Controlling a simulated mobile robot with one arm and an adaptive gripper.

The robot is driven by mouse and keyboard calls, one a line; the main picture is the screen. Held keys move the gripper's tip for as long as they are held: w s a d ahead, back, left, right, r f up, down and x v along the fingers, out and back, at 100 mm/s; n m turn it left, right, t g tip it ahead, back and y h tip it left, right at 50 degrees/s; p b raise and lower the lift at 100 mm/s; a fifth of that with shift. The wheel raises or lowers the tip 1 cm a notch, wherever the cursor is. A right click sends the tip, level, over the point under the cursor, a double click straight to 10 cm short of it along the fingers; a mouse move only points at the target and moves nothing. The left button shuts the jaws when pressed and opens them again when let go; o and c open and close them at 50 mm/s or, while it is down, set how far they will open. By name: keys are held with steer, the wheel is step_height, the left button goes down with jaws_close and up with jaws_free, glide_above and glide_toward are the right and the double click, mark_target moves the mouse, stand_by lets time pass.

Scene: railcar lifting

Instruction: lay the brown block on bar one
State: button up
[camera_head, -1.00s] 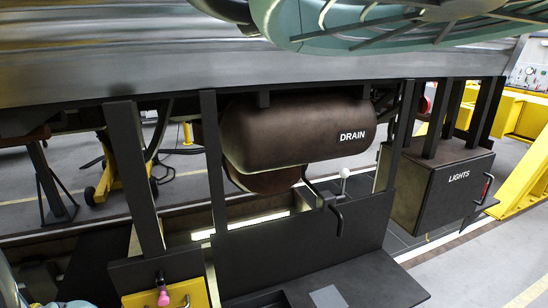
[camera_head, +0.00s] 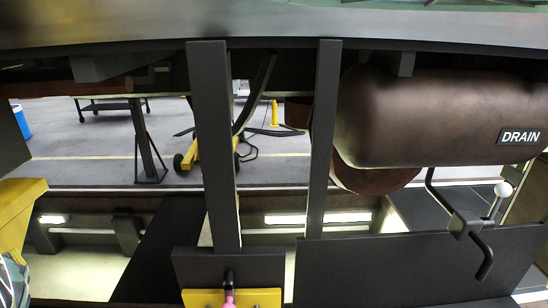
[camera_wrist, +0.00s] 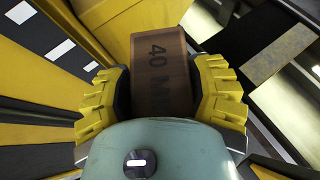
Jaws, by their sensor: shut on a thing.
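In the wrist view, my gripper (camera_wrist: 162,78) has two yellow ribbed fingers closed on the sides of the brown block (camera_wrist: 158,48). The block is marked "40 M", with the rest of its label hidden by the gripper body. A yellow beam with a black band and white marks (camera_wrist: 58,48) lies to the left of the block. I cannot tell which piece is bar one, or whether the block touches anything beyond the fingers. I cannot make out the gripper or the block in the head view.
In the head view, a brown tank marked DRAIN (camera_head: 430,115) hangs at the right, with a bent black handle (camera_head: 465,222) below. Dark uprights (camera_head: 212,150) stand in front. A yellow piece (camera_head: 20,210) is at the left edge. A yellow stand (camera_head: 190,155) stands on the floor behind.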

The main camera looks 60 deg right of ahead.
steer(key=f+b, duration=0.1)
steer(key=f+h+b, duration=0.1)
steer(key=f+m+b, duration=0.1)
steer(key=shift+s+a+f, duration=0.15)
steer(key=shift+s+a, duration=0.1)
steer(key=shift+s, duration=0.05)
steer(key=shift+w+d+r+h, duration=0.1)
steer(key=shift+d+r+h, duration=0.1)
steer(key=shift+r+h, duration=0.15)
